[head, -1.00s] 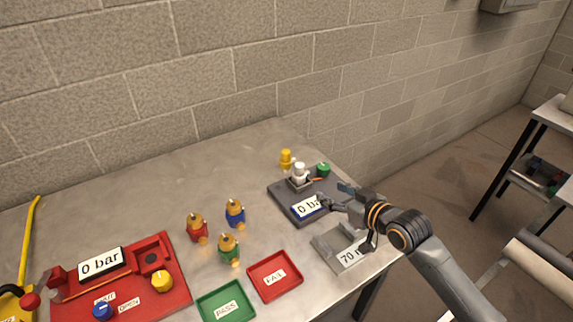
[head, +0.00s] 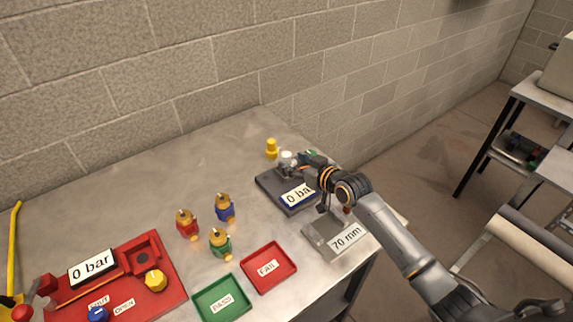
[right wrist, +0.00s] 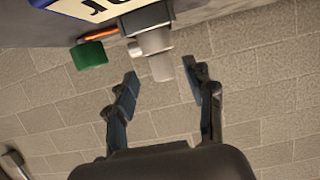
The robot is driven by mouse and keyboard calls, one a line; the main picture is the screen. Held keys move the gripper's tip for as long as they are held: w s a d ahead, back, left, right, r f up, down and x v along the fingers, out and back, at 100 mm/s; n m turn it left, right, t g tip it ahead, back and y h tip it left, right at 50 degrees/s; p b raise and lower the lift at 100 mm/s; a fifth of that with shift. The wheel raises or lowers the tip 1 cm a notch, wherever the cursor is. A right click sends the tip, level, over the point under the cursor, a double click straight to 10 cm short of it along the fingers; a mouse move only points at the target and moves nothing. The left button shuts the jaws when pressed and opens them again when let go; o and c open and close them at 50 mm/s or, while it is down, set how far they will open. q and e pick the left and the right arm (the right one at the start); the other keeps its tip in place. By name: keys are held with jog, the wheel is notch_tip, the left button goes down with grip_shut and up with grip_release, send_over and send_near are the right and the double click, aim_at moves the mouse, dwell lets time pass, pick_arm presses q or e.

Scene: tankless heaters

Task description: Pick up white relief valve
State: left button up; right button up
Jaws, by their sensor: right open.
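The white relief valve (head: 287,157) stands upright on the dark grey test stand (head: 268,187) with a "0 bar" display, at the back right of the table. My right gripper (head: 300,163) is just to its right and partly covers the stand. In the right wrist view the white valve (right wrist: 154,52) shows between and just beyond the open fingertips of my right gripper (right wrist: 160,74). Nothing is held, and no contact can be made out. My left gripper is not in view.
A yellow valve (head: 271,148) stands behind the stand. Red (head: 186,224), blue (head: 225,207) and green (head: 220,243) valves, a "70 mm" block (head: 343,238), FAIL (head: 270,284) and PASS (head: 243,313) trays are nearby.

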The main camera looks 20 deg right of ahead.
aim_at(289, 161)
jog(key=x, duration=0.4)
jog(key=shift+w+a+f+p, duration=0.1)
jog(key=shift+w+a+p, duration=0.1)
jog(key=shift+p, duration=0.1)
jog(key=shift+s, duration=0.1)
grip_shut()
